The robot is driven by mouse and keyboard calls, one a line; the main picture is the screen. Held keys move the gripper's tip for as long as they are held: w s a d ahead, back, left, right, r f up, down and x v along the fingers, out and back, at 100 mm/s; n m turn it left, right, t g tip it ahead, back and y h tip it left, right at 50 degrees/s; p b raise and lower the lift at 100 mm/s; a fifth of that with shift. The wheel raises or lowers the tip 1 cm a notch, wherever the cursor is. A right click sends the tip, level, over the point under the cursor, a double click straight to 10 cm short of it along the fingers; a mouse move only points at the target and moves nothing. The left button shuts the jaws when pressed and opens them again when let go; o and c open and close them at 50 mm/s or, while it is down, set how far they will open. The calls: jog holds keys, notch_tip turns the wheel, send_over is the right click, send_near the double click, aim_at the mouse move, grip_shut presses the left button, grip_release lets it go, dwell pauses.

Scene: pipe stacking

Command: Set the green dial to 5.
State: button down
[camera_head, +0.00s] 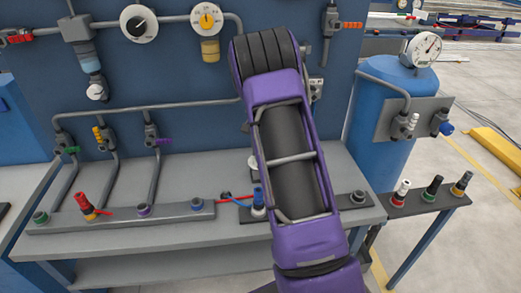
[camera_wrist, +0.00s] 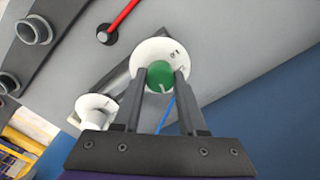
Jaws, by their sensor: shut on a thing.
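In the wrist view, the green dial (camera_wrist: 160,76) is a round knob on a white disc face (camera_wrist: 153,55) with small dark marks at its upper right. The marks are too small to read surely. A pale line shows near the knob's lower edge. My gripper (camera_wrist: 160,74) has its two dark fingers on either side of the knob, shut on it. In the head view, my purple arm hides the dial and the fingers.
A white round fitting (camera_wrist: 97,106) stands left of the fingers, and a red rod (camera_wrist: 121,18) lies beyond. In the head view are a black-knobbed dial (camera_head: 139,24), a yellow dial (camera_head: 207,18), a grey bench (camera_head: 150,243) with pipes, and a blue tank (camera_head: 375,130) at right.

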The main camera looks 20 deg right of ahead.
jog(key=m, duration=0.4)
jog(key=shift+r+m+p, duration=0.1)
jog(key=shift+m+p, duration=0.2)
jog(key=shift+p, duration=0.05)
jog(key=m, duration=0.3)
jog(key=shift+m, duration=0.4)
jog(key=m, duration=0.4)
jog(key=shift+m, duration=2.1)
jog(key=shift+c, duration=2.3)
grip_release()
notch_tip(320, 180, up, 17)
jog(key=shift+r, duration=0.15)
